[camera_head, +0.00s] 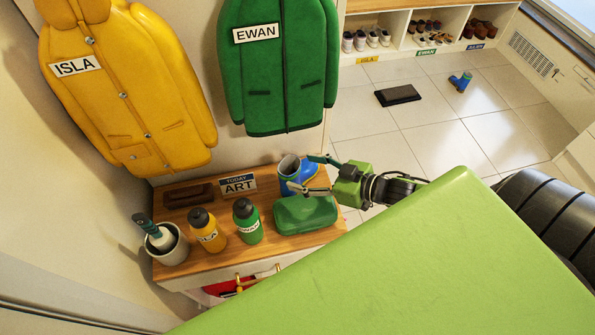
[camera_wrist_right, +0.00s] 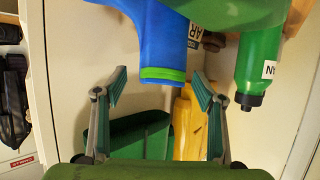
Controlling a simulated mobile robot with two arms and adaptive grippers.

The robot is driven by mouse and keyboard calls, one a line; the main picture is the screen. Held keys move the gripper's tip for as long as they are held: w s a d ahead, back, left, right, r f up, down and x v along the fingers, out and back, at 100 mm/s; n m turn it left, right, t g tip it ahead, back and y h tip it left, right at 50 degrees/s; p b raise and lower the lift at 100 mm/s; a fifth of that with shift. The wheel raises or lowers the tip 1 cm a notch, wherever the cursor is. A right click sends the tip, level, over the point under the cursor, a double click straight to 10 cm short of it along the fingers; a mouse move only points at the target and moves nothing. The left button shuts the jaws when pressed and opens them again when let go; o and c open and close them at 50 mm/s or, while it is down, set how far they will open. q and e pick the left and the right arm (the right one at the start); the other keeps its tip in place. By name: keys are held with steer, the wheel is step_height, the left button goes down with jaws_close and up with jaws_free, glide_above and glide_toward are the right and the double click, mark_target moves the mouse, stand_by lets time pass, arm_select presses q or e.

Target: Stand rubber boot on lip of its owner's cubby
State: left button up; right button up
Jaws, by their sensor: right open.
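A blue rubber boot (camera_head: 309,181) stands on the small wooden-topped cabinet (camera_head: 203,263). My right gripper (camera_head: 301,172) is open, with its fingers on either side of the boot's upper part; I cannot tell whether they touch it. In the right wrist view the boot (camera_wrist_right: 163,42) appears upside down, its green top band (camera_wrist_right: 163,74) between the open fingers. A second blue boot (camera_head: 460,82) lies on the tiled floor. The cubbies (camera_head: 396,27) at the top carry yellow ISLA (camera_head: 368,59), green EWAN and blue (camera_head: 474,46) labels. The boot's owner name is not readable. My left gripper is not in view.
A green case (camera_head: 305,217) sits right beside the boot. Green (camera_head: 247,226) and yellow (camera_head: 207,232) bottles, an ART sign (camera_head: 239,184) and a cup (camera_head: 168,247) share the cabinet top.

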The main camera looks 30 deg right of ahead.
mark_target(299, 168)
steer(key=x, duration=0.4)
steer(key=shift+w+r, duration=0.15)
steer(key=shift+r, duration=0.25)
steer(key=shift+w+a+f, duration=0.25)
steer(key=shift+w, duration=0.2)
steer(key=c, duration=1.8)
